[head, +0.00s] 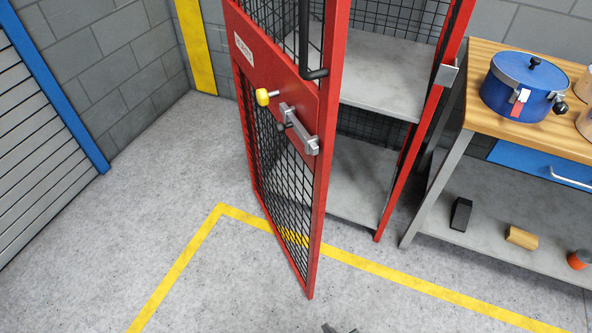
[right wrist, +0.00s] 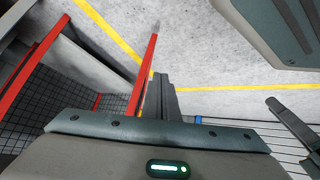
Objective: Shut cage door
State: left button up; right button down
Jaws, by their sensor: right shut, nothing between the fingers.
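The red cage door (head: 322,180) with black mesh stands open in the head view, its free edge swung out toward me and well apart from the cage's right post (head: 425,130). It carries a yellow knob (head: 263,97), a grey latch bar (head: 298,128) and a dark bent handle (head: 315,73). The tip of my right gripper (head: 338,328) just shows at the bottom edge. In the right wrist view my right gripper (right wrist: 161,88) is shut and empty, and the red door edge (right wrist: 147,70) appears close beside it. Whether they touch I cannot tell.
The cage has grey shelves (head: 378,75) that look empty. A wooden-topped workbench (head: 475,88) stands right of it, with a blue pot (head: 518,88) on top and small blocks on its lower shelf. Yellow lines (head: 400,281) mark the floor, which is clear before the door.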

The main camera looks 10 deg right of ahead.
jog(key=w+a+r+n+t+y+b, duration=0.1)
jog(key=w+a+r+n+t, duration=0.3)
jog(key=r, duration=0.8)
jog(key=w+a+r+n+t, duration=0.1)
jog(key=w+a+r+n, duration=0.45)
jog(key=r, duration=0.65)
pick_arm(q)
jog(key=shift+s+a+f+g+y+b, duration=0.3)
jog(key=shift+s+a+f+g+b, duration=0.25)
jog(key=shift+s+a+f+g, duration=0.4)
pick_arm(e)
notch_tip(320, 180, up, 25)
jog(key=w+n+t+h, duration=0.1)
jog(key=n+t, duration=0.3)
jog(key=t, duration=0.1)
jog(key=shift+w+d+f+h, duration=0.15)
jog(key=shift+h, duration=0.15)
jog(key=shift+w, duration=0.15)
